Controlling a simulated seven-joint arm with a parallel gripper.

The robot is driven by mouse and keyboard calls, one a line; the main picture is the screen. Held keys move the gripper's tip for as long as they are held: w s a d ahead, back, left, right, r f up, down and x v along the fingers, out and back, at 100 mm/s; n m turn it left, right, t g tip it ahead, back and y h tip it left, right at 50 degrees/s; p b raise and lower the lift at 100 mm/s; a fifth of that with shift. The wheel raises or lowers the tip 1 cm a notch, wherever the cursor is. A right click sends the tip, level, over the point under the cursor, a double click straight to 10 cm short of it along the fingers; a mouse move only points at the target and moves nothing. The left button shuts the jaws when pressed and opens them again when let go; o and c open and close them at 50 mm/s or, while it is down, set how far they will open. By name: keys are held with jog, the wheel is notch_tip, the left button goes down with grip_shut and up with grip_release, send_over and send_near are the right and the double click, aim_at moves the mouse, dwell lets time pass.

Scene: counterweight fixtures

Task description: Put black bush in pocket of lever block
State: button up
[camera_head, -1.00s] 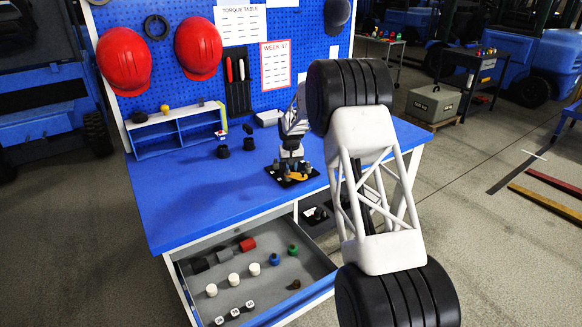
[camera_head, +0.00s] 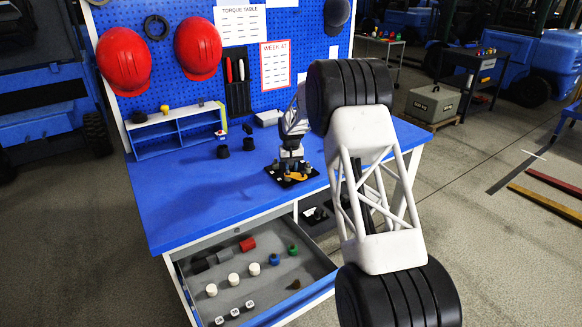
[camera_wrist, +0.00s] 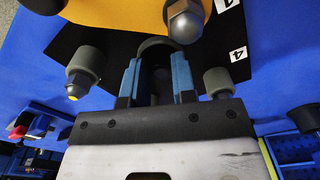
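My gripper (camera_wrist: 156,72) points down over the black plate in the wrist view, its two blue fingers on either side of a dark, round-topped piece, which looks like the black bush (camera_wrist: 155,46). The fingers appear to touch it on both sides. The black plate (camera_wrist: 100,42) carries an orange lever part (camera_wrist: 115,12), grey posts and white labels 1 and 4. In the head view the plate (camera_head: 279,179) with the orange part (camera_head: 298,177) lies on the blue bench below my gripper (camera_head: 291,162). The pocket cannot be made out, nor whether the bush touches the plate.
Grey posts (camera_wrist: 85,65) (camera_wrist: 217,82) stand close on both sides of the fingers. An open drawer (camera_head: 240,290) holds several cylinders and knobs. The bench's left part is clear.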

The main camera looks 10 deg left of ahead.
aim_at(291, 168)
jog(key=shift+o, duration=0.3)
notch_tip(291, 168, up, 12)
dwell(0.5)
jog(key=shift+s+r, duration=0.1)
dwell(0.6)
